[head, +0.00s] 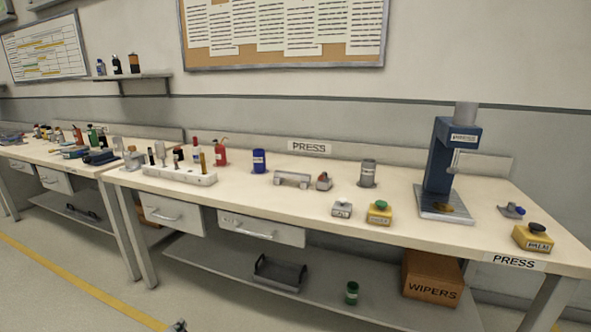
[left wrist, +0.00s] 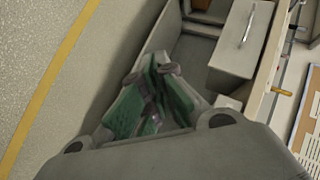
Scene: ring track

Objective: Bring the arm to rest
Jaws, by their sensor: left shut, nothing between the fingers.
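My left gripper (left wrist: 154,75) fills the lower middle of the left wrist view, with green pads on its fingers. It is shut and empty, over the floor in front of the workbench. In the head view only a small tip of my left gripper (head: 178,326) shows at the bottom edge, well clear of the bench (head: 300,206). My right gripper shows in neither view.
The bench carries a blue press (head: 452,160), a yellow button box (head: 379,214) and a white rack (head: 178,175). Drawers (head: 262,229) hang under its front, and a cardboard box (head: 432,278) stands on the lower shelf. The floor (head: 60,290) at left is clear.

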